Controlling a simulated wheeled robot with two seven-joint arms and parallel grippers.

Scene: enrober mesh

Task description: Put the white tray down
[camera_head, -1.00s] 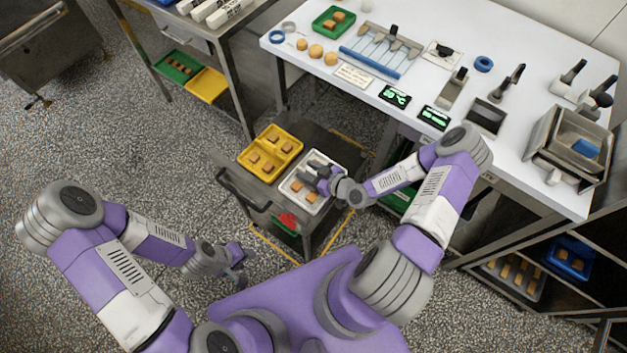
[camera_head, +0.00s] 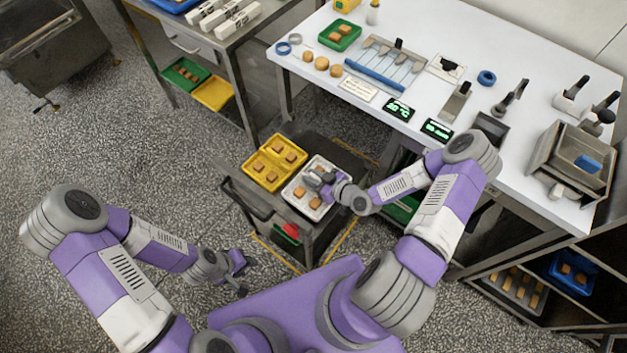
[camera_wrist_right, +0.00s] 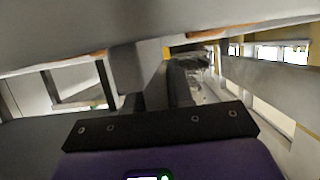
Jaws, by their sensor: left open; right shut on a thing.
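The white tray (camera_head: 300,207) carries several brown pieces and is at the dark cart (camera_head: 262,209), to the right of the yellow tray. I cannot tell whether it rests on the cart top or hangs just above it. My right gripper (camera_head: 318,179) reaches in from the right and is shut on the white tray; the fingers partly cover it. In the right wrist view a large pale grey slab, probably the tray, fills the top. My left gripper (camera_head: 240,270) is open and empty, low over the floor left of the cart.
The yellow tray (camera_head: 250,172) with several brown pieces is on the cart's left. A red part (camera_head: 291,230) is on the cart's near side. Behind, the white table (camera_head: 425,75) is crowded with tools and displays. The floor to the left is free.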

